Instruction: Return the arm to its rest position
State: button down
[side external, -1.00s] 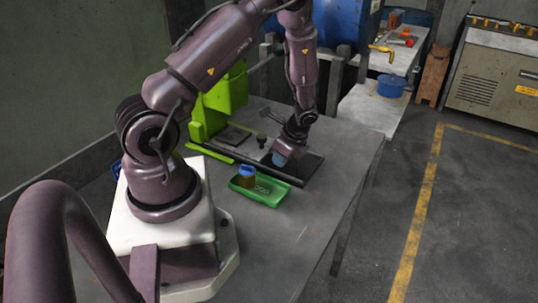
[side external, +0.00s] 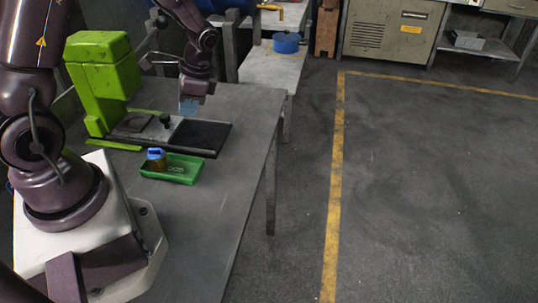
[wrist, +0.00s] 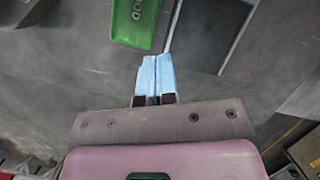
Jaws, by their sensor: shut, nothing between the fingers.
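My gripper (side external: 188,106) shows in the side view with its pale blue fingers pointing down, over the far edge of the dark pad beside the press. In the wrist view its blue fingertips (wrist: 156,80) are together with nothing between them. The green press (side external: 100,90) stands at the left of the table, with a grey plate and a dark pad (side external: 205,137) in front of it. The dark pad also shows in the wrist view (wrist: 212,30).
A side bench with a blue pot (side external: 286,43) stands behind. The table's right part (side external: 240,175) is clear.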

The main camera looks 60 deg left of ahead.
jog(key=s+d+r+n+t+h, duration=0.1)
jog(key=s+d+r+n+t, duration=0.1)
jog(key=d+r, duration=0.5)
jog(key=s+d+r+n+t+h, duration=0.1)
jog(key=s+d+r+t, duration=0.4)
jog(key=r, duration=0.9)
jog(key=shift+d+n+t, duration=0.5)
jog(key=shift+d+t, duration=0.4)
jog(key=shift+d, duration=0.8)
jog(key=shift+s, duration=0.1)
